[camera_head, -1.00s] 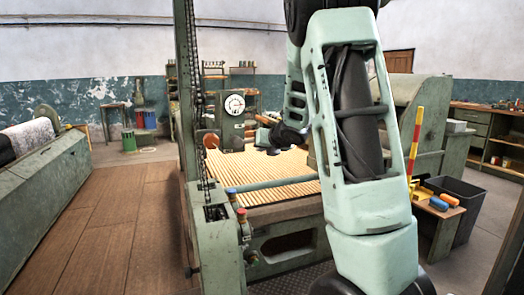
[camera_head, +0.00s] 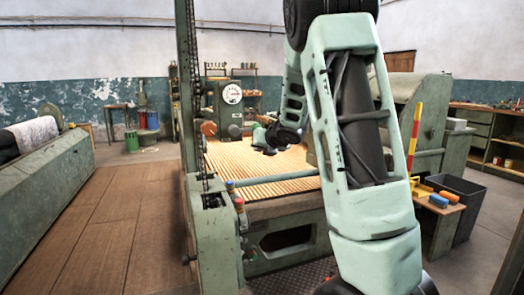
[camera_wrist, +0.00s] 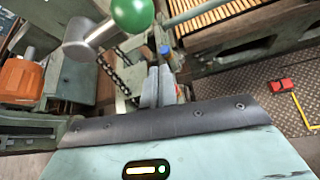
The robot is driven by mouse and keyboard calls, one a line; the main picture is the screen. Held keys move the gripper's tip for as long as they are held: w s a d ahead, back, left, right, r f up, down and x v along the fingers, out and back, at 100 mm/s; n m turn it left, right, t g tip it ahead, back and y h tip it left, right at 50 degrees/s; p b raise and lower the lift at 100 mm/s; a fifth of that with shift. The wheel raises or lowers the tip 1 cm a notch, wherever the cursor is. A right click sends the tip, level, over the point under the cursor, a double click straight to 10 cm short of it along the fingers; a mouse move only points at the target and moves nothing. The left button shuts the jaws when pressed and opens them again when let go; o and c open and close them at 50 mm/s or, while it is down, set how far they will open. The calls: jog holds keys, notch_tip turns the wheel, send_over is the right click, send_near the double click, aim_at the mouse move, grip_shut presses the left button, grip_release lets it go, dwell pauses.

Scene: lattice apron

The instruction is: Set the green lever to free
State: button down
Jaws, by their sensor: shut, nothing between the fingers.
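The green lever shows in the wrist view as a green ball knob (camera_wrist: 132,14) on a short metal arm that joins a grey round hub. Its top is cut off by the picture edge. My gripper's two grey fingers (camera_wrist: 158,72) are close together, shut and empty, below and right of the knob in the picture and apart from it. In the head view my gripper (camera_head: 277,138) is a small dark shape over the slatted bed, partly behind my arm. I cannot make out the lever clearly there, nor read any lever marking.
A blue knob (camera_wrist: 165,50) shows just past my fingertips. A chain (camera_wrist: 118,75) hangs left of them, with an orange part (camera_wrist: 20,78) farther left. A dial gauge (camera_head: 232,94) stands behind the slatted bed (camera_head: 270,170). The wooden floor (camera_head: 110,215) at left is clear.

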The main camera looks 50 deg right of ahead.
jog(key=v, duration=0.8)
jog(key=shift+a+r+p, duration=0.25)
jog(key=shift+r+p, duration=0.05)
jog(key=shift+p, duration=0.1)
